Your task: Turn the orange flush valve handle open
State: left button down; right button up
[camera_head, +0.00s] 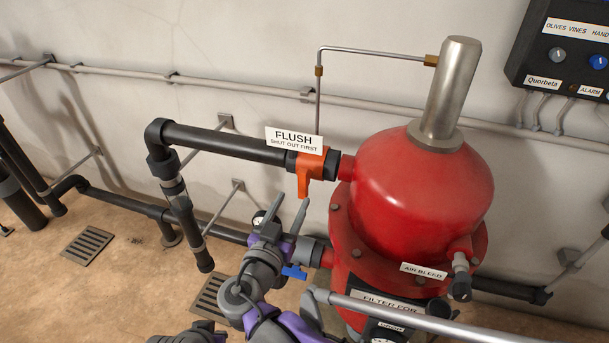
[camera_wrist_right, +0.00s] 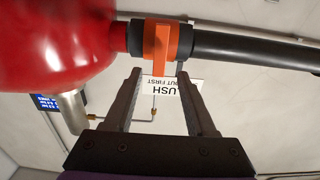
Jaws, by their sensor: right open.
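The orange flush valve handle (camera_head: 304,186) hangs down from the orange valve body on the dark upper pipe, beside the red tank. A white FLUSH sign (camera_head: 294,139) sits just above it. My right gripper (camera_head: 290,203) is open and empty, below and a little left of the handle. In the right wrist view the handle (camera_wrist_right: 161,58) appears upright between the lines of the two fingers, near the open fingertips (camera_wrist_right: 159,73). Neither finger visibly touches it. My left gripper is not in view.
The red filter tank (camera_head: 420,195) stands close on the right, with an air bleed fitting (camera_head: 460,275). A blue-handled valve (camera_head: 294,272) is on the lower pipe by my right arm. A dark pipe (camera_head: 185,215) drops on the left. Open floor lies at left.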

aim_at(302, 183)
jog(key=x, duration=0.8)
jog(key=shift+w+d+p, duration=0.1)
jog(key=shift+w+p, duration=0.15)
jog(key=shift+p, duration=0.1)
grip_shut()
